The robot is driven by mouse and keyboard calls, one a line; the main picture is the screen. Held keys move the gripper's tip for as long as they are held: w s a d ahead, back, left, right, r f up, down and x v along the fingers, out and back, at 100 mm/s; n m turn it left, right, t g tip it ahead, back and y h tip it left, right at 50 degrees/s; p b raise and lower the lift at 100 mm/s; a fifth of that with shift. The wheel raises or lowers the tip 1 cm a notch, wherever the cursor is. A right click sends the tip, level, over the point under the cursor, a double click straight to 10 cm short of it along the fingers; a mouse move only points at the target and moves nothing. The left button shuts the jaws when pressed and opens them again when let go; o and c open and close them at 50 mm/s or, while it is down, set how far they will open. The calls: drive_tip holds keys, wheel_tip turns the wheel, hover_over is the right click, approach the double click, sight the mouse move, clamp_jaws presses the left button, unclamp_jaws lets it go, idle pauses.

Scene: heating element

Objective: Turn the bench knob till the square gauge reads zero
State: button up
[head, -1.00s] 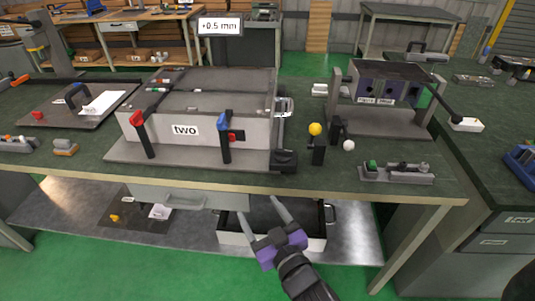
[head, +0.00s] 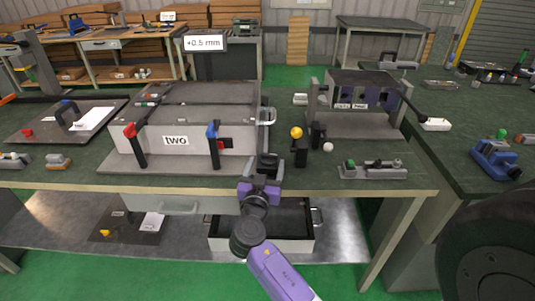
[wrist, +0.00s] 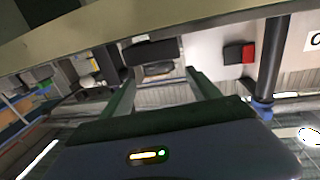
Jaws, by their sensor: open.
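A sign-like readout (head: 205,43) above the bench reads "+0.5 mm". My gripper (head: 264,172) is at the bench's front edge, just right of the box marked "two" (head: 160,140). Its fingers point away from me. In the wrist view the fingers (wrist: 160,76) are apart, with a dark block (wrist: 152,50) beyond and between them; nothing is seen held. A yellow ball on a black post (head: 297,132) and a white ball (head: 328,147) stand to the right. I cannot tell which part is the knob. No separate square gauge is clear.
The box has a red-topped lever (head: 131,132) and a blue-topped lever (head: 212,130) in front. A black fixture (head: 360,92) with a long handle stands back right. A grey device (head: 372,169) lies near the front edge. An open tray (head: 222,242) is below.

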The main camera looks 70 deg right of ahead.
sight(269, 154)
drive_tip(key=shift+p+x, duration=0.6)
drive_tip(key=shift+x, duration=2.2)
drive_tip(key=c, duration=1.4)
drive_tip(key=shift+o, duration=0.2)
drive_tip(key=shift+f+b, duration=0.2)
drive_tip(key=shift+b, duration=0.45)
drive_tip(key=m+g+b, duration=0.1)
drive_tip(key=g+b, duration=0.1)
drive_tip(key=b, duration=0.1)
drive_tip(key=shift+m+g+h+b, duration=0.3)
drive_tip(key=m+g+b, duration=0.2)
drive_tip(key=g+b, duration=0.2)
drive_tip(key=b, duration=0.2)
drive_tip(key=shift+m, duration=0.3)
drive_tip(key=shift+r+m+g+b, duration=0.15)
drive_tip(key=shift+m+g+b, duration=0.35)
drive_tip(key=shift+b, duration=0.4)
drive_tip(key=shift+r, duration=0.1)
